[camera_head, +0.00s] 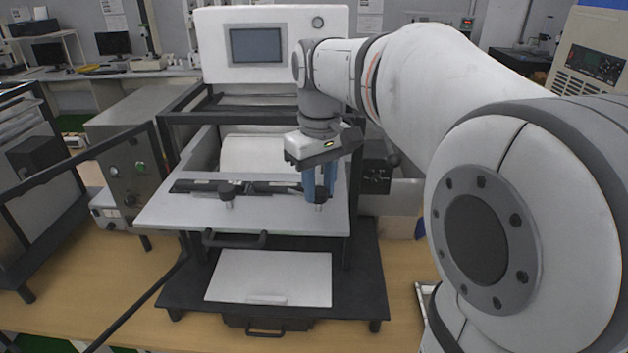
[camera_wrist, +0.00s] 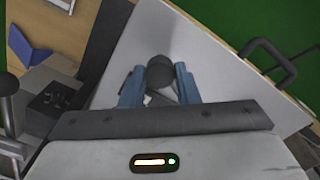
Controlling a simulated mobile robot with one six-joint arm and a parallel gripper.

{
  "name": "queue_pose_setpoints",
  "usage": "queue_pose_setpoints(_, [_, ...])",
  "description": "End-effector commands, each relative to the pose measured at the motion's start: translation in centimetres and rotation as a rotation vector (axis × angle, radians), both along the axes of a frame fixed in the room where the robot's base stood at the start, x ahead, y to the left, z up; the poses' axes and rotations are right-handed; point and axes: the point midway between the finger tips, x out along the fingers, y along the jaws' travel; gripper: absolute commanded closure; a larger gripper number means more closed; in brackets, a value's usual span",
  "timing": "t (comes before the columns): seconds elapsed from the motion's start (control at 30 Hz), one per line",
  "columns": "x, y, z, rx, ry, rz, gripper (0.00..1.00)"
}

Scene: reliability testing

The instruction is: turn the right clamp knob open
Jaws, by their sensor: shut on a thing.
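The right clamp knob (camera_head: 320,194) is a dark round knob on the right part of the grey plate (camera_head: 180,215). In the wrist view the knob (camera_wrist: 160,72) shows between the two blue fingertips. My gripper (camera_head: 319,188) points down from above, and its blue fingers are shut on the knob. In the wrist view the fingers of my gripper (camera_wrist: 159,85) stand on either side of it. The left clamp knob (camera_head: 227,189) stands apart on the plate, with nothing touching it. The knob's turn angle cannot be read.
A black handle (camera_head: 234,241) sticks out at the plate's front edge. A white panel (camera_head: 270,278) lies below on the black base. A machine housing with a screen (camera_head: 256,46) stands behind. A grey control box (camera_head: 130,165) stands at left.

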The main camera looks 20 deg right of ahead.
Motion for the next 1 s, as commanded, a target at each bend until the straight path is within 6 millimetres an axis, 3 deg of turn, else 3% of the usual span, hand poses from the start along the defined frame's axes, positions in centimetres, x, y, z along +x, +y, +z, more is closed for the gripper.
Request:
queue_pose_setpoints(0.5, [0.07,-0.01,0.10,0.000,-0.002,0.389,0.94])
queue_pose_setpoints(1.0, [0.08,0.01,0.13,-0.001,-0.003,0.497,0.94])
